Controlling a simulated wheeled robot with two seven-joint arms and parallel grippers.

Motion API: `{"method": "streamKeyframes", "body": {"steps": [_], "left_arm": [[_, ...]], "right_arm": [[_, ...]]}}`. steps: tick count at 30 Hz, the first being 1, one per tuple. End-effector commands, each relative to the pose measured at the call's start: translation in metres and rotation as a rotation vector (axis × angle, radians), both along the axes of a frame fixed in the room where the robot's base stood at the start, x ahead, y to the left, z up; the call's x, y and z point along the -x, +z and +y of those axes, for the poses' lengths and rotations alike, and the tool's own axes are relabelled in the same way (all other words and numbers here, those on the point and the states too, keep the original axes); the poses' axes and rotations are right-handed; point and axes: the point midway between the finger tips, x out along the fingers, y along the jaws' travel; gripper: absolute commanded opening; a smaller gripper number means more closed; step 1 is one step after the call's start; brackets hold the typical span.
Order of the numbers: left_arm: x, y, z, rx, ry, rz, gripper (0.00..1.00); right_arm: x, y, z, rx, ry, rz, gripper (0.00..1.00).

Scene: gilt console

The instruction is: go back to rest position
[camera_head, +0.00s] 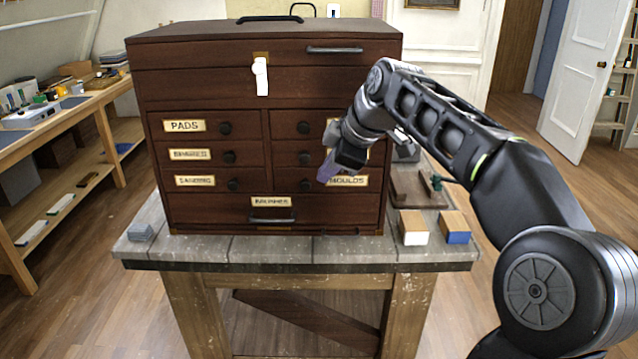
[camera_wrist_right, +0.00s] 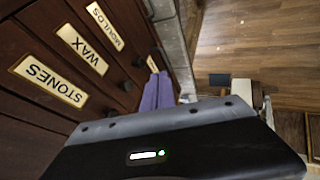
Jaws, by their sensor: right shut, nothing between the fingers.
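My right gripper (camera_head: 328,170) is in front of the right-hand drawers of the dark wooden chest (camera_head: 265,85), near the drawer labelled MOULDS (camera_head: 348,181). Its purple fingers are together with nothing between them. In the right wrist view the purple fingers (camera_wrist_right: 157,92) show beside the drawer fronts, whose labels read STONES, WAX and MOULDS. I cannot tell whether the fingers touch the chest. All the chest's drawers look closed. The right arm covers part of the upper right drawers. My left gripper is not in view.
The chest stands on a grey-topped workbench (camera_head: 300,250). Two sanding-block-like pieces, one white-ended (camera_head: 413,228) and one blue-ended (camera_head: 455,227), lie at the right. A grey stack (camera_head: 141,232) lies at the left corner. A side bench (camera_head: 60,118) stands left; open floor lies right.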

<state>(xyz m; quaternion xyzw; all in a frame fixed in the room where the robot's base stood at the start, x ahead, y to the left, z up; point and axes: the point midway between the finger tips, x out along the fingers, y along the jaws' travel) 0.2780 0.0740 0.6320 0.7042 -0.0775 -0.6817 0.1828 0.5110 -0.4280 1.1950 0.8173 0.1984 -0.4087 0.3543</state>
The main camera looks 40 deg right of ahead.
Motion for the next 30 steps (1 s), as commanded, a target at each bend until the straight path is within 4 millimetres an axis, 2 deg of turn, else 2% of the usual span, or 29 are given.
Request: {"method": "streamKeyframes", "body": {"steps": [23, 27, 29, 30], "left_arm": [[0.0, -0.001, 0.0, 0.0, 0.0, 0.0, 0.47], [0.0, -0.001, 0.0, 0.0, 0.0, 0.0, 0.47], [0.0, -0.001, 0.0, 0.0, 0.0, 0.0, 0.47], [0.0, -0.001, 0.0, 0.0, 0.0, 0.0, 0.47]], "right_arm": [[0.003, 0.005, 0.0, -0.018, -0.028, -0.003, 0.0], [-0.019, 0.016, -0.009, -0.086, -0.172, -0.107, 0.0], [-0.035, 0.013, -0.006, -0.145, -0.253, -0.166, 0.0], [-0.05, 0.001, 0.002, -0.195, -0.304, -0.194, 0.0]]}}
